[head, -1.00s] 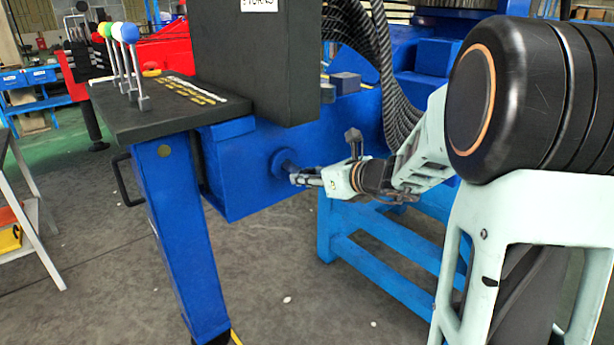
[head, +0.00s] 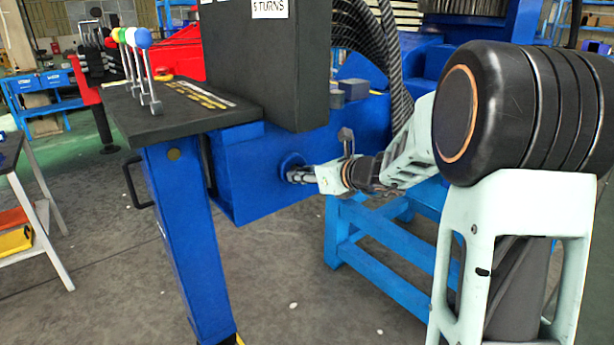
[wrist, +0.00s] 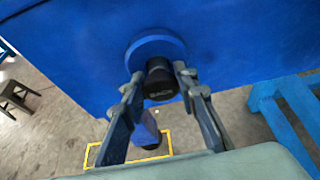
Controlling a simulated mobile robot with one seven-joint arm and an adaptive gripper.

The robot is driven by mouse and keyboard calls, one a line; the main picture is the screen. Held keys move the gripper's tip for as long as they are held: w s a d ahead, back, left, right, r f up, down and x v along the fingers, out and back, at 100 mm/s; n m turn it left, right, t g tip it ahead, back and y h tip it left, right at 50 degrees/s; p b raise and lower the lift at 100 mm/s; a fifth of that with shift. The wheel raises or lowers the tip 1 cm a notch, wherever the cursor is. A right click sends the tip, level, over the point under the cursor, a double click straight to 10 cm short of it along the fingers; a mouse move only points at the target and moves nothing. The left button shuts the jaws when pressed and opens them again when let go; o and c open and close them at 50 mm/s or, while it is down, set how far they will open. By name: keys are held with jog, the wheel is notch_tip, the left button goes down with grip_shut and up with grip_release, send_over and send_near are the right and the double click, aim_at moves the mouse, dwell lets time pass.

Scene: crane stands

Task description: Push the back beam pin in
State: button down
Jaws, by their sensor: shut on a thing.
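The back beam pin (wrist: 160,80) is a black cylinder whose end cap seems to read "BACK". It sits in a round blue collar (wrist: 152,47) on the side of the blue beam (head: 245,165). The collar also shows in the head view (head: 291,160). Only a short length of pin stands out from the collar. My gripper (wrist: 160,85) is shut on the pin, one finger on each side of its end. In the head view my gripper (head: 293,177) is close up against the collar, and its fingers mostly hide the pin.
A blue leg (head: 185,240) stands left of the beam under a black lever panel (head: 180,108). A dark box (head: 265,60) sits above the beam. Black hoses (head: 390,50) hang behind my arm. A blue stand (head: 385,235) is below my arm. The floor between is clear.

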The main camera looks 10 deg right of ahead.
jog(key=shift+w+a+r, duration=0.1)
jog(key=shift+r, duration=0.05)
jog(key=c, duration=1.5)
grip_release()
jog(key=shift+w, duration=0.15)
jog(key=shift+c, duration=0.2)
jog(key=v, duration=1.2)
jog(key=shift+f, duration=0.2)
